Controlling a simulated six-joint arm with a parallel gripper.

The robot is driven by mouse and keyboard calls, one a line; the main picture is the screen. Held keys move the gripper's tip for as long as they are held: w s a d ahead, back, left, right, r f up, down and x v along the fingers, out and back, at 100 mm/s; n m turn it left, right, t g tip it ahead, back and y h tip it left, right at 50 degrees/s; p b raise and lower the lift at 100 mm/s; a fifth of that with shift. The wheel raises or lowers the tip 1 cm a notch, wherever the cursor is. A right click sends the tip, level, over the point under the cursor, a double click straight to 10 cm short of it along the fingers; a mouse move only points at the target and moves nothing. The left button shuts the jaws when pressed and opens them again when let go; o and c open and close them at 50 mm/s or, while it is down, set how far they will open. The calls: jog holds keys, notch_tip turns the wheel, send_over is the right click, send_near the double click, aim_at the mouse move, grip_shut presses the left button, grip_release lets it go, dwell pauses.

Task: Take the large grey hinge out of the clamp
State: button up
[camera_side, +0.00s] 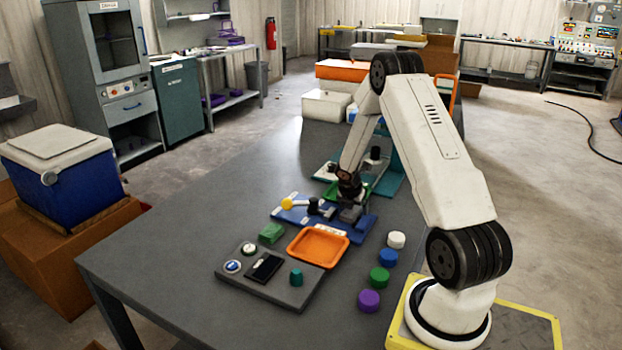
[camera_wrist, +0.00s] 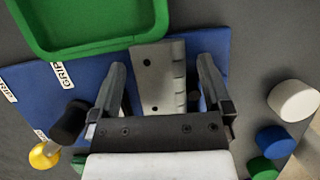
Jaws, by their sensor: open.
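The large grey hinge (camera_wrist: 150,60) stands out in the wrist view as a flat metal plate with dark holes and a knuckle along its right side. It is at the blue clamp base (camera_wrist: 215,75), and its lower end is hidden by my gripper. My gripper (camera_wrist: 161,66) is open, with one finger on each side of the hinge and visible gaps between. The clamp's black lever part (camera_wrist: 70,122) and yellow knob (camera_wrist: 44,155) lie to the left. In the side view my gripper (camera_side: 350,198) is low over the clamp (camera_side: 362,228), hiding most of the hinge.
A green tray (camera_wrist: 150,20) lies just beyond the clamp. An orange tray (camera_side: 294,249) and a grey panel with buttons (camera_side: 296,303) are in front of it. White (camera_side: 396,240), blue (camera_side: 388,258), green (camera_side: 380,277) and purple (camera_side: 368,300) pieces line the right. The table's left side is clear.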

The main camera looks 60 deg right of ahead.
jog(key=shift+f, duration=0.2)
dwell(0.4)
jog(key=shift+r, duration=0.1)
grip_shut()
